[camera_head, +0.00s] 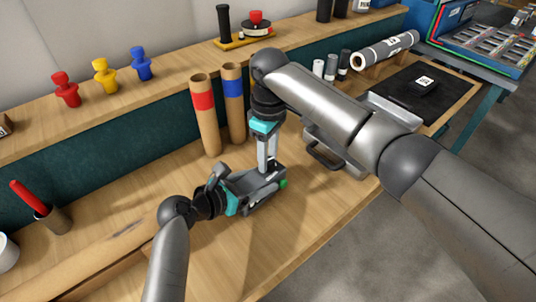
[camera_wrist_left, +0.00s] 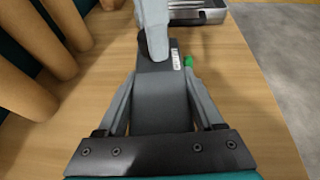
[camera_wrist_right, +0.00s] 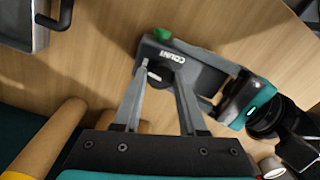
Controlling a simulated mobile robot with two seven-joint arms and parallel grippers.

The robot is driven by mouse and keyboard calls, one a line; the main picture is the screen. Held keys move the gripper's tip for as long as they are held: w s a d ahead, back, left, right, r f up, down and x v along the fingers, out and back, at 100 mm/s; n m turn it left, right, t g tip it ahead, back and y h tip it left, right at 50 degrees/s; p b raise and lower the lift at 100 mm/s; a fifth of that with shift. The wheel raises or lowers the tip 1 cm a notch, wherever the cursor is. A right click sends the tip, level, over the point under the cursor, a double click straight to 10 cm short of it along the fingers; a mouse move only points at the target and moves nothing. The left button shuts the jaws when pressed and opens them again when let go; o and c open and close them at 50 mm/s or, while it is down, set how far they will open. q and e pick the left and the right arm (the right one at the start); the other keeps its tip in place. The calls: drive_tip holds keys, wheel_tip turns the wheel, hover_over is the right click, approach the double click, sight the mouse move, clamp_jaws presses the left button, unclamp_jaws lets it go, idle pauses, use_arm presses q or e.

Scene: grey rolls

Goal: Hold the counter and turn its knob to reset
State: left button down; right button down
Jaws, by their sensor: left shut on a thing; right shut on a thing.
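The counter (camera_head: 262,191) is a dark grey box with a green button (camera_head: 283,183) on its side. It is on or just above the wooden table. In the right wrist view the counter (camera_wrist_right: 196,66) shows a white "COUNT" label and its green button (camera_wrist_right: 162,34). My left gripper (camera_head: 245,190) is shut on the counter's body, which fills the space between its fingers in the left wrist view (camera_wrist_left: 162,95). My right gripper (camera_head: 268,165) points down from above, its fingertips shut at the counter's far end.
Two cardboard tubes with red (camera_head: 203,102) and blue (camera_head: 234,90) bands stand behind the counter. A metal tray (camera_head: 335,150) with a handle lies to the right. A cup with a red-handled tool (camera_head: 50,215) stands at left. The front table edge is clear.

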sight(269, 159)
use_arm(q)
drive_tip(key=shift+f, duration=0.1)
use_arm(e)
drive_tip(key=shift+n, duration=0.6)
drive_tip(key=shift+c, duration=2.2)
unclamp_jaws()
wheel_tip(269, 159, up, 12)
drive_tip(key=shift+w, duration=0.15)
drive_tip(key=shift+d, duration=0.1)
use_arm(q)
unclamp_jaws()
